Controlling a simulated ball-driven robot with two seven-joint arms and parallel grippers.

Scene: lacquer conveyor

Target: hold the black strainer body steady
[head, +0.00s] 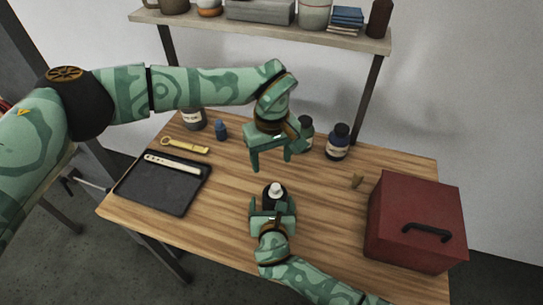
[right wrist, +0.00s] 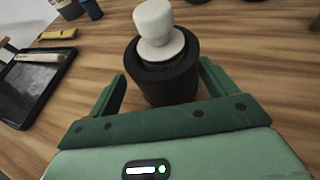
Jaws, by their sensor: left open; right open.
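The black strainer body (head: 275,202) stands upright on the wooden table, with a white knob-like piece (head: 276,188) on top. In the right wrist view the black body (right wrist: 168,82) stands between and slightly beyond the fingers, with the white piece (right wrist: 158,30) seated in its top. My right gripper (head: 273,208) is open, its fingers on either side of the body; in the right wrist view gaps show between body and fingers (right wrist: 160,92). My left gripper (head: 270,164) is open and empty, pointing down above the table behind the strainer. The body's lower part is partly hidden by my right gripper.
A black tray (head: 150,196) with a pale tool (head: 172,163) lies at left, near a yellow tool (head: 185,146). Dark bottles (head: 337,143) stand along the back. A red toolbox (head: 416,210) fills the right end. A shelf (head: 270,32) hangs behind.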

